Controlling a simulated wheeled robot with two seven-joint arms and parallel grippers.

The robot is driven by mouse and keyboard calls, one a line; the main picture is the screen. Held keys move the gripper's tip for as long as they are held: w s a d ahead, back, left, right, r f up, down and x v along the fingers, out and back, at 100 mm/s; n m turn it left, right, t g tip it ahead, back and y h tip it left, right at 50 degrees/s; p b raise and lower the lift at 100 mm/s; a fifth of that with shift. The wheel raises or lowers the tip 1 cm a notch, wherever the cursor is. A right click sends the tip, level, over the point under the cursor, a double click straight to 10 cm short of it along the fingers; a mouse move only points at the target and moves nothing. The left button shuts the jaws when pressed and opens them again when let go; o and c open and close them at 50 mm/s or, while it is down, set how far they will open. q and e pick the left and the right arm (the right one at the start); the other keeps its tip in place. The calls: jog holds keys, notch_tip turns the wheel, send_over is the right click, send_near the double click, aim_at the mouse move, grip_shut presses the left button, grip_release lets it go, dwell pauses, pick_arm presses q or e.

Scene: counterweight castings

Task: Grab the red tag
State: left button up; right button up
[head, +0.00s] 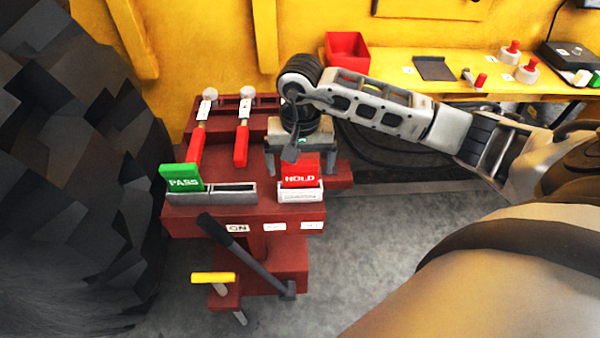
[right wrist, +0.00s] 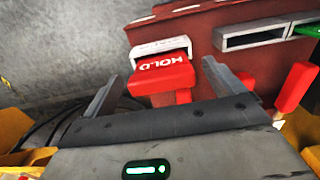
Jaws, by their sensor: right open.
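The red tag (head: 299,176), lettered HOLD, stands upright in a white-fronted holder (head: 300,195) at the right front of the dark red stand. In the right wrist view the red tag (right wrist: 162,78) shows between the two finger tips, its lettering upside down. My right gripper (head: 301,168) is open and comes from behind and above the tag. Its fingers (right wrist: 160,75) lie to either side, with nothing held. I cannot tell whether a finger touches the tag. My left gripper is not in view.
A green PASS tag (head: 181,178) stands in a grey holder to the left. Two red-handled levers (head: 240,145) rise behind it. A black lever (head: 240,250) and a yellow-handled one (head: 213,278) stick out in front. A yellow shelf (head: 450,75) holds a red bin (head: 347,50).

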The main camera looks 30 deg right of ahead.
aim_at(300, 173)
jog(key=shift+f, duration=1.55)
jog(key=c, duration=1.1)
jog(key=shift+o, duration=0.2)
jog(key=shift+w, duration=0.1)
